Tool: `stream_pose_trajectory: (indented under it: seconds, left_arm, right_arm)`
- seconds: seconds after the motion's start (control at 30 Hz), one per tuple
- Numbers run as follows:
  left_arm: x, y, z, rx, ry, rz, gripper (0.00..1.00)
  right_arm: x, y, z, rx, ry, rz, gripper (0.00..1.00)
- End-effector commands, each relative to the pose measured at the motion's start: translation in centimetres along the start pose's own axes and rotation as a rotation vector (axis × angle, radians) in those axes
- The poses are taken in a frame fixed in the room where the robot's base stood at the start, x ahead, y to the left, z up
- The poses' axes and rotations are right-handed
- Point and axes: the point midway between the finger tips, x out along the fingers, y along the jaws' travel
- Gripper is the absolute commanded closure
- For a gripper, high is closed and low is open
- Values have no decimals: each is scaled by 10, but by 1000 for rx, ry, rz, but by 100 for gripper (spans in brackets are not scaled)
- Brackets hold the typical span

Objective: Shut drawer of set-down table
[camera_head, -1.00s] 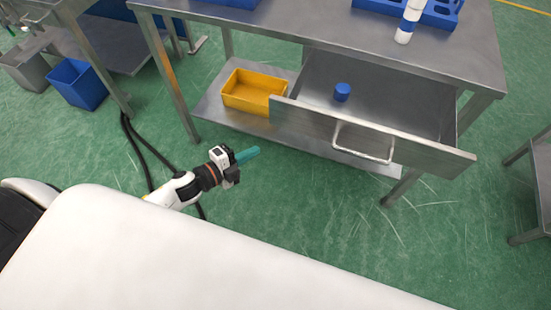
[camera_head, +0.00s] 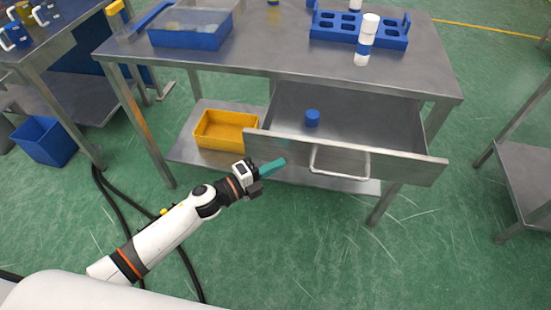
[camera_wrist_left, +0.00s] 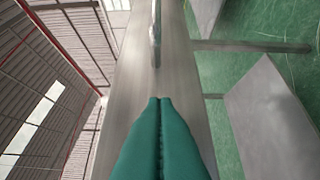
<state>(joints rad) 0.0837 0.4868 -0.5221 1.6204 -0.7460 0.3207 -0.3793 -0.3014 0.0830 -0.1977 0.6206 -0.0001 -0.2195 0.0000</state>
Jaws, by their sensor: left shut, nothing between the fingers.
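The set-down table (camera_head: 270,62) is grey metal, and its drawer (camera_head: 390,108) is pulled out toward me. The drawer front (camera_head: 400,166) carries a bar handle (camera_head: 340,172), and a small blue cylinder (camera_head: 312,118) stands inside. My left gripper (camera_head: 281,163) is shut and empty, with its teal fingers at the drawer front, left of the handle. In the left wrist view the shut fingertips (camera_wrist_left: 160,98) point along the metal drawer front (camera_wrist_left: 175,70), with the handle (camera_wrist_left: 155,35) ahead of them. I cannot tell whether they touch it. My right gripper is not in view.
A yellow bin (camera_head: 226,130) sits on the table's lower shelf. A blue rack (camera_head: 358,30), a white and blue can (camera_head: 366,40) and a blue tray (camera_head: 190,36) are on top. Another table (camera_head: 522,165) stands at right. Green floor is clear in front.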

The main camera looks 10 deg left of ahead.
Motion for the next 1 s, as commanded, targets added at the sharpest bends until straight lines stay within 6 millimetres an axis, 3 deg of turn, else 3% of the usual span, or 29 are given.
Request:
stream_pose_trajectory:
  seconds: [0.2,0.73,1.0]
  left_arm:
    - [12,0,-11,-2,-1,0,100]
    - [16,-2,-17,-1,0,0,100]
    - [44,-2,-44,1,1,3,100]
  right_arm:
    - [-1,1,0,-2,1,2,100]
    - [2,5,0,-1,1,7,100]
    - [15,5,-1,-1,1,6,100]
